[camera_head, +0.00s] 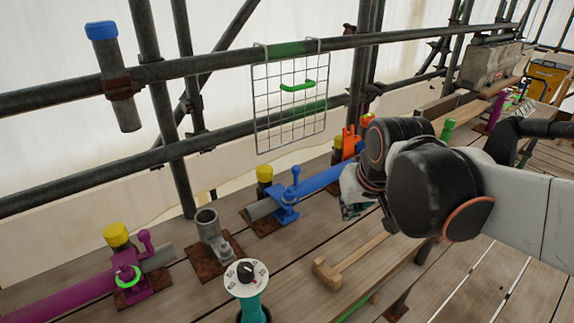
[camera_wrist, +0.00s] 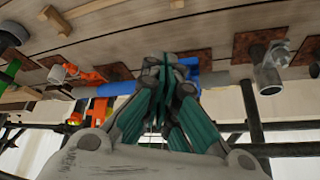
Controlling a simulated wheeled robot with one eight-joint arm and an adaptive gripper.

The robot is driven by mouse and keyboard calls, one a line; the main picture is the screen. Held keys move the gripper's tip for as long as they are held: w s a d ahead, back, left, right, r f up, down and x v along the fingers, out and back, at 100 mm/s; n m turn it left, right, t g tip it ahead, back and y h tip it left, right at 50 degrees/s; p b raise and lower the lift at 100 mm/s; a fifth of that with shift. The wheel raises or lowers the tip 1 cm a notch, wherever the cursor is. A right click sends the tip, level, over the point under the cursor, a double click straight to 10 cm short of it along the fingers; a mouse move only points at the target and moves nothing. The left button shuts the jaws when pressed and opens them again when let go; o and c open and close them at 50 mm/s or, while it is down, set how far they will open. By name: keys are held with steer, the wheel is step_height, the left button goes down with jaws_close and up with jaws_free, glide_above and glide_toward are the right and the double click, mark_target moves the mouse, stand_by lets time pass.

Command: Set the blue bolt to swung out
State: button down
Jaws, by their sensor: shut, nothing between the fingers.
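The blue bolt (camera_head: 285,206) is a bracket with a small upright knobbed lever, mounted on the plank deck. A blue bar (camera_head: 320,179) runs right from it toward my gripper. My gripper (camera_head: 352,207) is to the right of the bolt and partly hidden by my own wrist in the head view. In the wrist view my teal-fingered gripper (camera_wrist: 176,62) is shut and empty. Blue parts (camera_wrist: 125,88) show behind it, and its fingers hide part of them. I cannot tell whether the fingertips touch the blue bar.
A magenta bolt (camera_head: 130,272) with a green ring stands at left. A grey tube socket (camera_head: 210,230) and a white-topped dial post (camera_head: 246,276) stand nearby. A wooden mallet (camera_head: 328,272) lies in front. A wire panel (camera_head: 288,95) hangs from the rail behind. Orange parts (camera_head: 350,142) stand behind my wrist.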

steer(key=w+a+r+g+p, duration=0.1)
steer(key=w+a+r+p, duration=0.1)
steer(key=w+a+p, duration=0.45)
steer(key=p, duration=0.3)
glide_above(289, 201)
steer(key=w, duration=0.2)
steer(key=shift+s+d+f, duration=0.1)
steer(key=shift+s+f, duration=0.1)
steer(key=shift+f, duration=0.25)
steer(key=shift+w+f, duration=0.1)
steer(key=shift+w, duration=0.05)
steer(key=b+x, duration=0.1)
steer(key=x, duration=0.4)
steer(key=b+x, duration=0.1)
steer(key=x, duration=0.4)
steer(key=shift+s+d+f, duration=0.1)
steer(key=shift+s, duration=0.1)
steer(key=shift+s, duration=0.1)
